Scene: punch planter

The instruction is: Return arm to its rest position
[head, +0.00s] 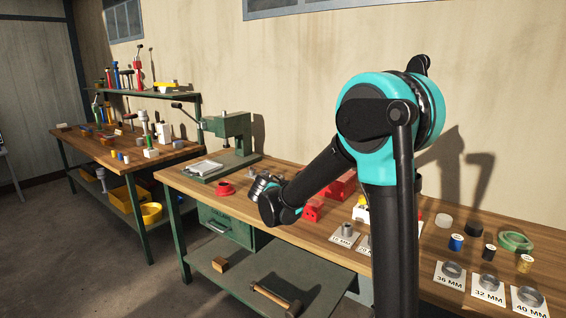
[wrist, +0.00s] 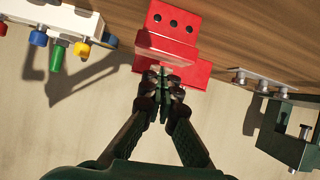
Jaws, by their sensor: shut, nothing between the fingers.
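My gripper (head: 262,183) is at the end of my black and teal arm, over the wooden workbench (head: 208,189) in the head view. In the wrist view my gripper (wrist: 163,82) has its fingertips together with nothing between them. A red block (wrist: 172,20) with several dark holes lies behind the fingertips in that view. I cannot tell the exact gap between them. In the head view red blocks (head: 312,209) show to the right of the gripper, partly hidden by my arm.
A green press (head: 232,132) stands on the bench left of my gripper, with a red ring (head: 225,189) near it. Rings on labelled cards (head: 487,287) lie at the right. A second bench (head: 88,148) at the left holds many tools. A wall stands behind.

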